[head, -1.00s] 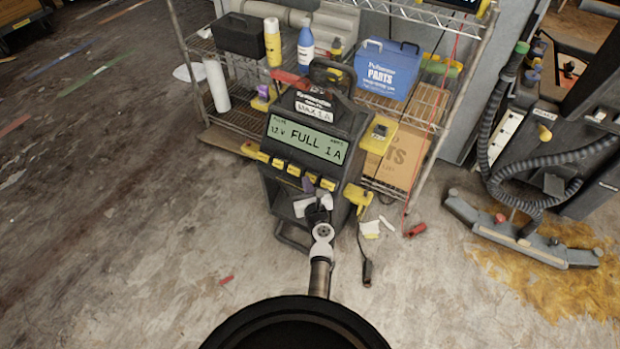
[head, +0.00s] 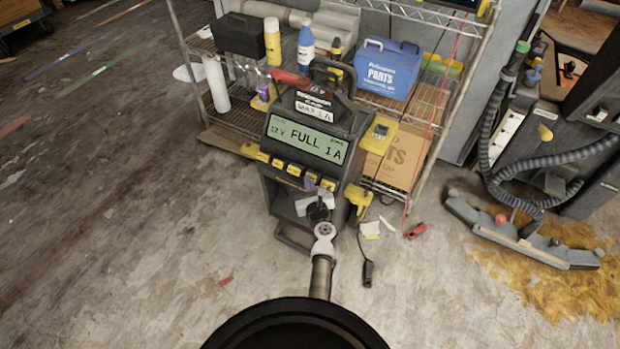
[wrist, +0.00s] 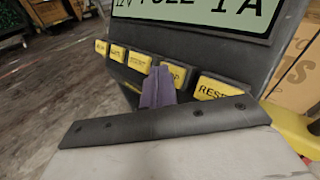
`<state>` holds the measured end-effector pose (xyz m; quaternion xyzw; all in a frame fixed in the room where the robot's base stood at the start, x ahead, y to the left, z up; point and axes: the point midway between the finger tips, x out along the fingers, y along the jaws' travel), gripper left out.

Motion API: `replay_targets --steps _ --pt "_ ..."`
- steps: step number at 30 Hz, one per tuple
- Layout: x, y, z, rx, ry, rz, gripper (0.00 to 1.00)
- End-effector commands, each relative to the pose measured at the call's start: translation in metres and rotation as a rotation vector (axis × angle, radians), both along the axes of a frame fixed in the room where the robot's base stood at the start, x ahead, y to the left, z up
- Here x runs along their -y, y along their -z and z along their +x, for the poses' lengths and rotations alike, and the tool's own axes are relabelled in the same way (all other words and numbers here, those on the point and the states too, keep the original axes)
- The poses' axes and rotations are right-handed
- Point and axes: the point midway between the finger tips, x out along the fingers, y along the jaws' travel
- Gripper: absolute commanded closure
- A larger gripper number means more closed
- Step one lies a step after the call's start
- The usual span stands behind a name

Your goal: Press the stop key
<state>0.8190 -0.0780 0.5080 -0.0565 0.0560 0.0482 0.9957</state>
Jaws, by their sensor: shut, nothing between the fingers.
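The charger (head: 354,122) is a dark box with a lit display (head: 306,139) reading "FULL 1 A". A row of yellow keys runs under the display. In the wrist view the stop key (wrist: 179,74) is partly covered by my fingers, with only "OP" of its label readable. My gripper (wrist: 158,74) is shut and empty, its purple-grey fingertips over the left part of that key. It also shows in the head view (head: 310,181), in front of the key row. I cannot tell whether the tips touch the key.
The reset key (wrist: 214,88) is just right of the stop key, and another yellow key (wrist: 139,62) is just left. A wire shelf (head: 236,112) with bottles and a blue parts box (head: 387,70) stands behind. A black cable lies on the floor. The floor at left is mostly clear.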

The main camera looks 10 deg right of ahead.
Motion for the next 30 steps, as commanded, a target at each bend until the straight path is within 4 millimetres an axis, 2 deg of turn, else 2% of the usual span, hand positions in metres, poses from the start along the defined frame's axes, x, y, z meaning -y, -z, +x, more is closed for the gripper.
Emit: replay_targets --steps 17,30 --pt "0.002 0.002 0.002 -0.001 0.001 0.0 1.0" --pt "-0.007 -0.008 -0.01 0.0 0.0 0.0 1.0"
